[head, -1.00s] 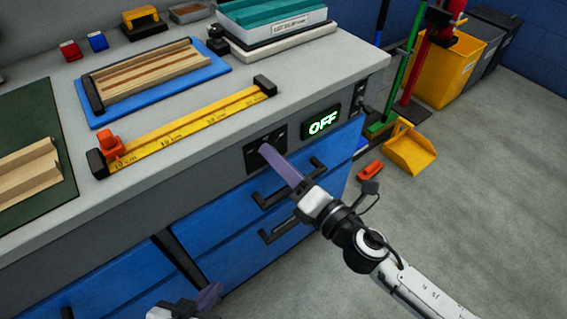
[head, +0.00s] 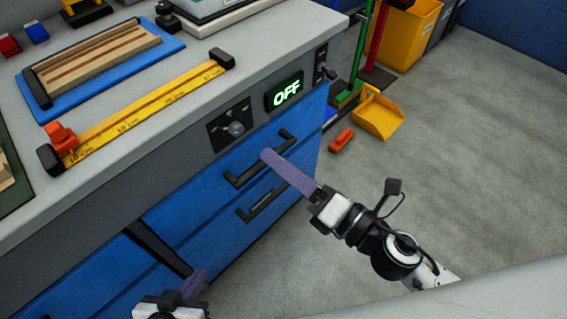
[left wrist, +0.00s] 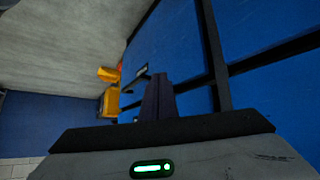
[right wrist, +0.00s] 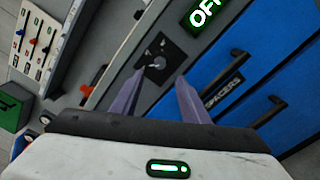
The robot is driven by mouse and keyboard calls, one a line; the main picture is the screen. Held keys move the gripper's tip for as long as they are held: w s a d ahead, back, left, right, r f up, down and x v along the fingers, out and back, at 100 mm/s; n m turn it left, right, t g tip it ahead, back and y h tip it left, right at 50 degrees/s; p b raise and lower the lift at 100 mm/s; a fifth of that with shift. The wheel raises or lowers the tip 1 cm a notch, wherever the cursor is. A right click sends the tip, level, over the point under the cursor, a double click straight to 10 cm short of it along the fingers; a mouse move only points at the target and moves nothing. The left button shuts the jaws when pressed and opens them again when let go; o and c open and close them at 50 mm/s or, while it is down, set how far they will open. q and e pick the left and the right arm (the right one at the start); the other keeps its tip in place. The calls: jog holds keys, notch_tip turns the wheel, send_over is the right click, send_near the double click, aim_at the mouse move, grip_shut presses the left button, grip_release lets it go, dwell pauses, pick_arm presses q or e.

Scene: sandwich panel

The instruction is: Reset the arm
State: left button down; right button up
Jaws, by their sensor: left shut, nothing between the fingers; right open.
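My right gripper (head: 268,160) is in front of the blue drawers, below and right of the round knob (head: 236,129) on the dark plate of the bench front. In the right wrist view its purple fingers (right wrist: 160,88) stand apart with nothing between them, and the knob (right wrist: 158,62) lies ahead of them, apart. A lit display (head: 284,91) beside the knob reads OFF. My left gripper (head: 200,275) is low at the bottom of the head view, by the lower drawers. In the left wrist view its fingers (left wrist: 157,80) are together and empty.
The bench top holds a blue tray of wood strips (head: 172,46) and a yellow ruler (head: 140,108) with an orange slider. Black drawer handles (head: 262,158) stick out near my right gripper. A yellow dustpan (head: 378,118) lies on the floor. The grey floor at right is open.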

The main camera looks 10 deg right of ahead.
jog(key=s+d+f+m+g+h+p, duration=0.15)
jog(key=d+f+m+h+p, duration=0.45)
jog(key=m, duration=1.1)
pick_arm(q)
jog(key=r, duration=0.2)
jog(key=r+p, duration=0.1)
jog(key=r, duration=0.2)
jog(key=shift+w+a+r+p, duration=0.1)
jog(key=shift+a+r+p, duration=0.2)
jog(key=shift+p, duration=0.1)
pick_arm(e)
jog(key=s+d+f+m+g+h, duration=0.2)
jog(key=s+d+f+m+g, duration=0.1)
jog(key=s+f+m, duration=0.7)
jog(key=shift+s+d+m+g, duration=0.3)
jog(key=shift+m+g, duration=0.45)
jog(key=shift+m, duration=0.35)
pick_arm(q)
jog(key=shift+s+f, duration=0.1)
jog(key=shift+s, duration=0.15)
pick_arm(e)
jog(key=shift+a, duration=0.1)
